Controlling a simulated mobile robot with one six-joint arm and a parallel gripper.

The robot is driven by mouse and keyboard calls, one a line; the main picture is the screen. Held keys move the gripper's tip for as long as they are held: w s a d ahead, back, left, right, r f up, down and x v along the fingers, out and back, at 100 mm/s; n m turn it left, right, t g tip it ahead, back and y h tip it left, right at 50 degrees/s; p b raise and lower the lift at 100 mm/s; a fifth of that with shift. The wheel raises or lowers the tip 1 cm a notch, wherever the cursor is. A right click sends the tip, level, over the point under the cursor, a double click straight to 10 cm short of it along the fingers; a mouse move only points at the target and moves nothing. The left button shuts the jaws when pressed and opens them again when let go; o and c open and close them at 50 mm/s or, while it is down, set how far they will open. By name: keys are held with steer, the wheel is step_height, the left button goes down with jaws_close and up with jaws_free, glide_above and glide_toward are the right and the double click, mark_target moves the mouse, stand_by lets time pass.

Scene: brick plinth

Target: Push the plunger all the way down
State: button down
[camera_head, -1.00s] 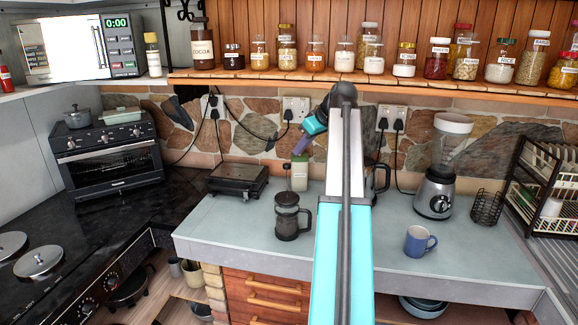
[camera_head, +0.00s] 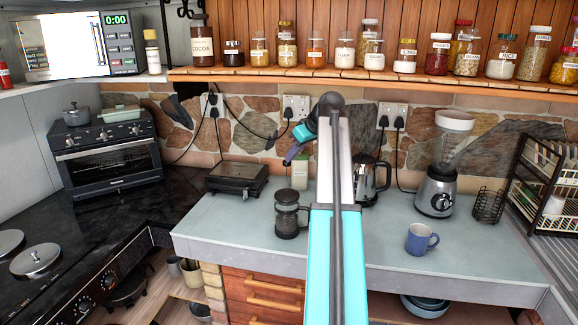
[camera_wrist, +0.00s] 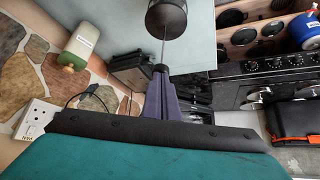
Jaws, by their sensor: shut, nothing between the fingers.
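The dark cafetière (camera_head: 288,216) with its black handle stands upright on the grey-blue counter. In the wrist view its round top (camera_wrist: 166,17) is at the upper middle, and the thin plunger rod (camera_wrist: 164,48) stands well out of the lid. The dark plunger knob (camera_wrist: 160,69) is at the rod's end, right by my fingertips. My gripper (camera_head: 288,161) is shut and empty above the cafetière, and its purple fingers also show in the wrist view (camera_wrist: 161,76). I cannot tell whether the tips touch the knob.
A kettle (camera_head: 371,181) stands right of the cafetière, behind my arm. A blue mug (camera_head: 420,240) and a blender (camera_head: 437,190) are farther right. A black grill (camera_head: 238,178) is behind left, and a pale labelled bottle (camera_head: 300,173) stands behind.

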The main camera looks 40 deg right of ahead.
steer(key=shift+w+f, duration=0.25)
steer(key=shift+f, duration=0.25)
steer(key=shift+f+b, duration=2.1)
steer(key=shift+f, duration=2.4)
steer(key=shift+r, duration=0.1)
steer(key=s, duration=0.1)
steer(key=s+r+p, duration=0.1)
steer(key=s, duration=0.1)
